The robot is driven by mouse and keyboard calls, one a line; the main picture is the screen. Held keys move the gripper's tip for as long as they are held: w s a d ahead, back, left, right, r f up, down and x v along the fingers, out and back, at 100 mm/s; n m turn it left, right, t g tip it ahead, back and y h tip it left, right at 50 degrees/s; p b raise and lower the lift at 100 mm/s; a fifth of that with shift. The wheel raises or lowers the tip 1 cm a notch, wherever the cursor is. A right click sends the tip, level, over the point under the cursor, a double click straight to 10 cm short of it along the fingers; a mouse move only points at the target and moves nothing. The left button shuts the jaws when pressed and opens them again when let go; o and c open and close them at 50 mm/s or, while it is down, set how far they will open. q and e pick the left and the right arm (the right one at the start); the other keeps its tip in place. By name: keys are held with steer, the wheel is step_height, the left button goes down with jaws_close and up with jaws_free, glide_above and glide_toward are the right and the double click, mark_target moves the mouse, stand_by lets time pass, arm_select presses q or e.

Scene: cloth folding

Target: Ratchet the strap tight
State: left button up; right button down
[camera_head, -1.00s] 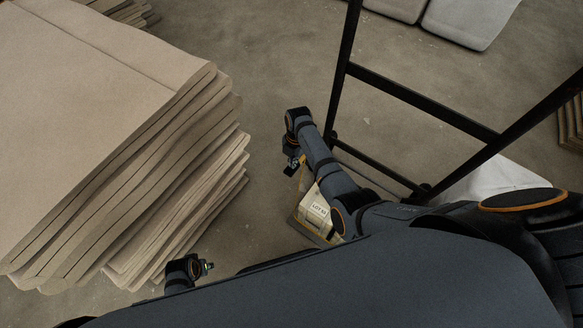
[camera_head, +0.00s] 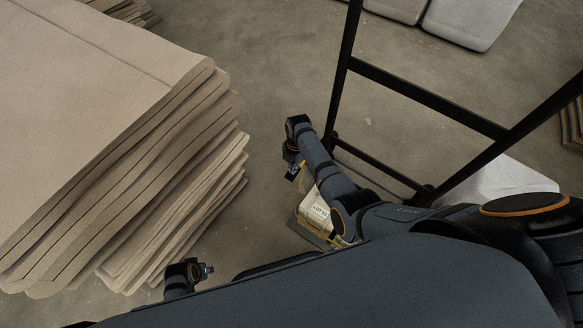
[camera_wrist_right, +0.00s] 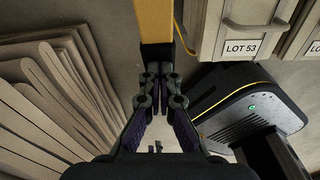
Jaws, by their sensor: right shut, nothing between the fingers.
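A broad yellow-orange band (camera_wrist_right: 155,20) runs straight ahead of my right gripper in the right wrist view; I cannot tell whether it is strap or post. A thin yellow line (camera_wrist_right: 182,38), perhaps a strap edge, curves beside it against a pale box. My right gripper (camera_wrist_right: 161,72) is shut and empty, its tips at or just before the band; contact is unclear. In the head view the right gripper (camera_head: 292,172) points down beside the box stack. My left gripper (camera_head: 206,270) is small at the bottom, near the folded stack, its jaws unclear. No ratchet can be made out.
Pale boxes labelled LOT (camera_head: 318,211) stand beside my right arm. A black frame (camera_head: 430,97) rises to its right. A tall stack of folded beige sheets (camera_head: 110,90) fills the left. Bare floor (camera_head: 260,70) lies between.

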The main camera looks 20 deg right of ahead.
steer(key=w+d, duration=0.1)
steer(key=d+r, duration=0.1)
steer(key=shift+w+d, duration=0.3)
steer(key=shift+w, duration=0.05)
step_height(320, 180, up, 12)
steer(key=d, duration=0.1)
steer(key=shift+w, duration=0.3)
stand_by(0.7)
